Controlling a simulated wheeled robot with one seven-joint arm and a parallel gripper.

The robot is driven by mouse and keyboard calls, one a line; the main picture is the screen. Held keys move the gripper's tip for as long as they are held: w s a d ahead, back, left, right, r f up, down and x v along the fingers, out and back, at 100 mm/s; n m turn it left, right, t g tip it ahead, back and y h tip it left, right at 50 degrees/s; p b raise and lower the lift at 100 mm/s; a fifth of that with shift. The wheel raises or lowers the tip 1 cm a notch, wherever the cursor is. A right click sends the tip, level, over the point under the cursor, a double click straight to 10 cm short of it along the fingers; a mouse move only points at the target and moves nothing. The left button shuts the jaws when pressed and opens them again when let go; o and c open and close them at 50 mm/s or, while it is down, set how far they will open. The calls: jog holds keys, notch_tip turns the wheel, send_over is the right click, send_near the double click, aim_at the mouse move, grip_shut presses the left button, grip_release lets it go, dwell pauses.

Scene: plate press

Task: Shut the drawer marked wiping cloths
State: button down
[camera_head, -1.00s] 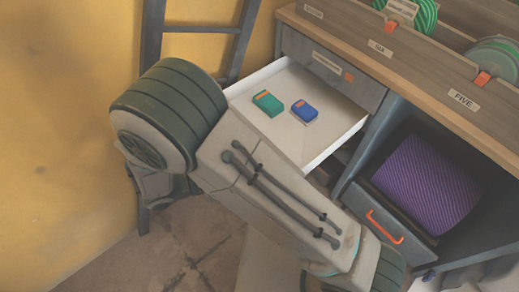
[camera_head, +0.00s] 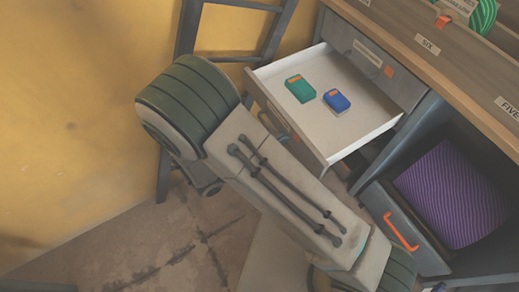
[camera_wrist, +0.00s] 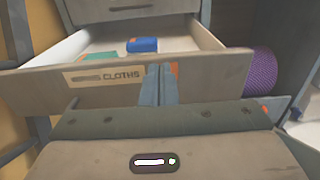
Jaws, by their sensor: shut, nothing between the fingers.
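The drawer (camera_head: 350,128) marked cloths stands pulled out from the grey cabinet, its white inside showing in the head view. A green box (camera_head: 300,89) and a blue box (camera_head: 337,101) lie in it. In the head view my arm hides the gripper.
A lower grey drawer with an orange handle (camera_head: 401,231) stands out at the right, by a purple ribbed roll (camera_head: 452,194). A dark ladder-like frame (camera_head: 186,40) leans by the yellow wall at the left. The floor (camera_head: 150,240) at lower left is clear.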

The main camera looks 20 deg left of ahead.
jog(key=shift+x, duration=1.4)
